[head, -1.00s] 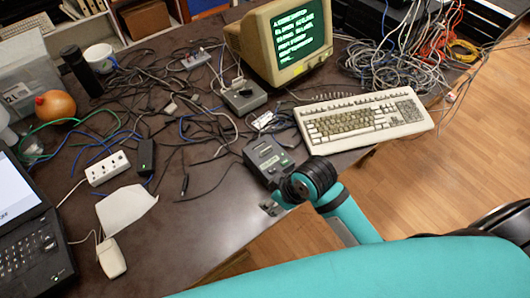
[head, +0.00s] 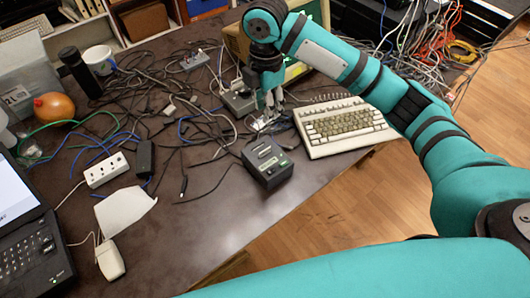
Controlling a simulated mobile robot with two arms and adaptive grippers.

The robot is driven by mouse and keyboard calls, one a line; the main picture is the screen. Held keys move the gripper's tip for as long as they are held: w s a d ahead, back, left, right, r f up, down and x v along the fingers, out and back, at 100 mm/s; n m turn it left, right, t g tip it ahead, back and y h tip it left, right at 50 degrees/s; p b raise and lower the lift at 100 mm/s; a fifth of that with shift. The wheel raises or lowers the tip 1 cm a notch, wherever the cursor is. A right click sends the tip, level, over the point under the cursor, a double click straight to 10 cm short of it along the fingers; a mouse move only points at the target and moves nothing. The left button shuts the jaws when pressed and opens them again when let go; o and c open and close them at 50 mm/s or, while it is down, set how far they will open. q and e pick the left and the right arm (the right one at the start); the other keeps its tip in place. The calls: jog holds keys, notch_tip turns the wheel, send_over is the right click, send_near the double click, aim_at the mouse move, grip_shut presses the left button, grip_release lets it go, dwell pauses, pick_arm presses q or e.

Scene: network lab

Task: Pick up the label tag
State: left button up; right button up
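The label tag (head: 262,123) is a small pale piece lying on the dark table among the cables, left of the keyboard. It is partly hidden by my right gripper. My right gripper (head: 270,106) reaches in from the right and points down, with its fingertips just above or at the tag. Its two fingers look apart, with a gap between them. Whether they touch the tag cannot be made out. My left gripper is not in view.
A beige keyboard (head: 345,127) lies right of the tag, and a dark grey device (head: 267,163) sits in front of it. A grey box (head: 238,99) stands behind left. Tangled cables (head: 200,125) cover the table's middle. The front of the table (head: 205,220) is clear.

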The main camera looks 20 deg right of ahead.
jog(key=p, duration=0.2)
send_over(264, 151)
jog(key=f, duration=1.1)
jog(key=shift+w+d+f, duration=0.1)
jog(key=shift+d+f, duration=0.15)
jog(key=shift+f, duration=0.05)
jog(key=shift+a+f, duration=0.1)
jog(key=shift+f, duration=0.45)
notch_tip(264, 151, down, 4)
jog(key=shift+a+f+p, duration=0.1)
jog(key=shift+f+p, duration=0.1)
jog(key=shift+p, duration=0.3)
grip_shut()
